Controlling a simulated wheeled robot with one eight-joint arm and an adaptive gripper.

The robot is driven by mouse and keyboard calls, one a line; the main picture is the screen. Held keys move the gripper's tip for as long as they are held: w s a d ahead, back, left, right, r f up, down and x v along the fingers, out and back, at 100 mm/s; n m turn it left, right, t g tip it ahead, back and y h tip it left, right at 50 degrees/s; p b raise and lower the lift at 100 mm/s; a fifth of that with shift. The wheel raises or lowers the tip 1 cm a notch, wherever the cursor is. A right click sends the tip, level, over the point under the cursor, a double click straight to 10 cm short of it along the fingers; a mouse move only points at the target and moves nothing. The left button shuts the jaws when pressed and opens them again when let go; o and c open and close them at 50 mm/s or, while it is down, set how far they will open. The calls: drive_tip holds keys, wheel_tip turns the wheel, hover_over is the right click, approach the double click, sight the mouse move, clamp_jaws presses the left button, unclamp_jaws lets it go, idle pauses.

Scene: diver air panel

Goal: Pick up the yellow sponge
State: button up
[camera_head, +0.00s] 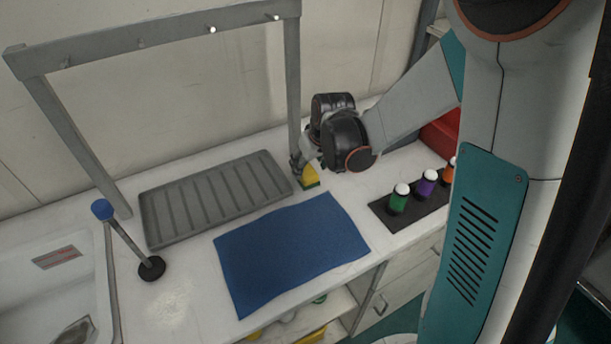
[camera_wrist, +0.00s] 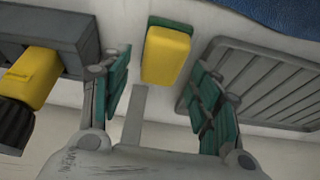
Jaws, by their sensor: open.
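The yellow sponge (camera_head: 311,175), with a green layer on one side, stands on the white counter next to the right end of the grey ribbed tray. In the wrist view the sponge (camera_wrist: 167,56) shows between and a little beyond the fingertips, with a visible gap on each side. My gripper (camera_wrist: 160,78) is open and empty, its two green-padded fingers spread apart. In the head view my gripper (camera_head: 301,170) is low by the sponge and hides part of it.
The grey ribbed tray (camera_head: 215,196) and a grey rack post (camera_head: 293,85) are close to my gripper. A blue cloth (camera_head: 290,250) lies in front. Capped bottles stand on a dark mat (camera_head: 420,222) at right. A yellow object with a black ribbed end (camera_wrist: 32,78) is left in the wrist view.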

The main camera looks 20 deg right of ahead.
sight(306, 169)
drive_tip(key=b+x, duration=0.2)
drive_tip(key=x, duration=0.3)
drive_tip(key=shift+a, duration=0.15)
drive_tip(key=shift+r, duration=0.1)
drive_tip(key=c, duration=0.8)
drive_tip(key=shift+c, duration=0.2)
drive_tip(key=shift+r, duration=0.1)
wheel_tip(306, 169, up, 20)
drive_tip(key=p, duration=0.7)
